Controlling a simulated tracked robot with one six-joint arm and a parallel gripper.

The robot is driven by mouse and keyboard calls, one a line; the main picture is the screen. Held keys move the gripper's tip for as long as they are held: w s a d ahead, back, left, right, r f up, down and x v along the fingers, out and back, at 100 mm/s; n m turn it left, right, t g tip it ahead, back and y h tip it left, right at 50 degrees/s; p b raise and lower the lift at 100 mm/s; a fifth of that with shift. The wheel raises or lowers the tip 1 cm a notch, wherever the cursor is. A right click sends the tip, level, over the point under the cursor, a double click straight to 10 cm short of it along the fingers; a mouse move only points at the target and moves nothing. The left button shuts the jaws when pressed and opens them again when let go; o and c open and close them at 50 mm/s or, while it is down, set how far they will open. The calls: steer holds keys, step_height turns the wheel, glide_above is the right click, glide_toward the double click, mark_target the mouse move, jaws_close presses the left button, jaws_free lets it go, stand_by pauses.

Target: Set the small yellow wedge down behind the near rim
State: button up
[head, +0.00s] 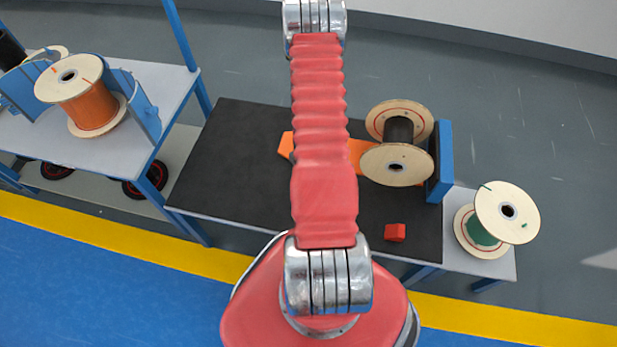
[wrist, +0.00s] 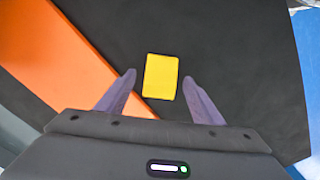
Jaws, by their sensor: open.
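The small yellow wedge (wrist: 161,76) shows in the wrist view as a yellow block against the black mat (wrist: 225,50), beside an orange strip. My gripper (wrist: 158,82) is open, with one finger on either side of the wedge's near end and gaps between. In the head view neither gripper nor wedge shows; my arm covers part of the mat. A wooden spool with a black core lies on the mat there. Its near rim (head: 396,165) is the pale disc toward me, and its far rim (head: 385,115) stands behind.
An orange strip (head: 286,146) runs under my arm toward the spool. A blue upright block (head: 446,155) stands right of the spool. A red cube (head: 395,232) lies nearer. A green-cored spool (head: 507,212) stands at right, an orange spool (head: 92,105) at left. The mat's left part is clear.

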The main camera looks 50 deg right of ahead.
steer(key=shift+c, duration=0.2)
steer(key=c, duration=1.2)
steer(key=shift+r, duration=0.1)
steer(key=shift+r, duration=4.9)
